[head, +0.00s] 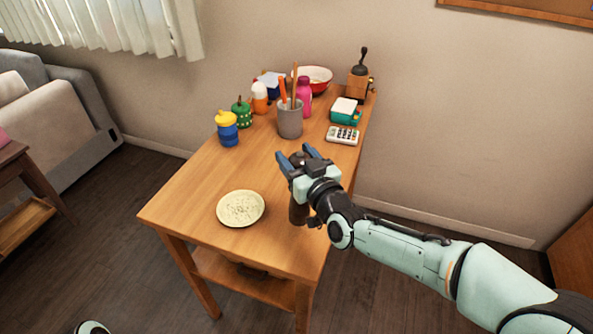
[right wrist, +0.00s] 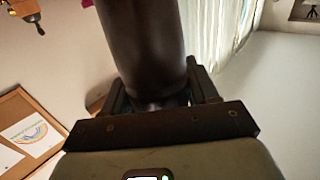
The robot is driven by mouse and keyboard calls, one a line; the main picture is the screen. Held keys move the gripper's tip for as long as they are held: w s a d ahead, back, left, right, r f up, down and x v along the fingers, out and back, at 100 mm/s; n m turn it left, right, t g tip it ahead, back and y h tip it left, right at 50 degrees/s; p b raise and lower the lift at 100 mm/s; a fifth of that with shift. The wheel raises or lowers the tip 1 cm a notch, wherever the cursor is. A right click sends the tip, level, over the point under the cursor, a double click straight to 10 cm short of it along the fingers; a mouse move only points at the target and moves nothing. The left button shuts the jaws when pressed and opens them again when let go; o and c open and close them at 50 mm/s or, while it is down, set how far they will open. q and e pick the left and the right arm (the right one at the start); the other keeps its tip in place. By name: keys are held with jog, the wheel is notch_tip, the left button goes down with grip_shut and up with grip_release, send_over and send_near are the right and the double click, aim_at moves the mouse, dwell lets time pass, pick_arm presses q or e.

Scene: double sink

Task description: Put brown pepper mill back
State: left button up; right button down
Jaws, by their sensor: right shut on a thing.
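The brown pepper mill (head: 297,211) is dark brown and mostly hidden behind my right gripper in the head view. My right gripper (head: 296,160) is shut on it, over the right side of the wooden table (head: 185,193). In the right wrist view the mill (right wrist: 146,45) fills the space between the fingers of my right gripper (right wrist: 158,92). The mill looks roughly upright in the head view. I cannot tell whether its base touches the tabletop. My left gripper is not in view.
A pale round plate (head: 241,208) lies at the table's front. A grey utensil cup (head: 290,121), a blue-and-yellow bottle (head: 227,129), a pink bottle (head: 304,97), a calculator (head: 342,135) and a coffee grinder (head: 359,80) stand farther back. The table's middle left is clear.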

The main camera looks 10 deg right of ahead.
jog(key=shift+f, duration=1.7)
jog(key=shift+f+b, duration=0.1)
jog(key=shift+b, duration=0.2)
jog(key=shift+f, duration=0.15)
jog(key=shift+c, duration=1.5)
grip_release()
jog(key=shift+r, duration=0.35)
jog(key=b+v, duration=0.1)
jog(key=v, duration=1.1)
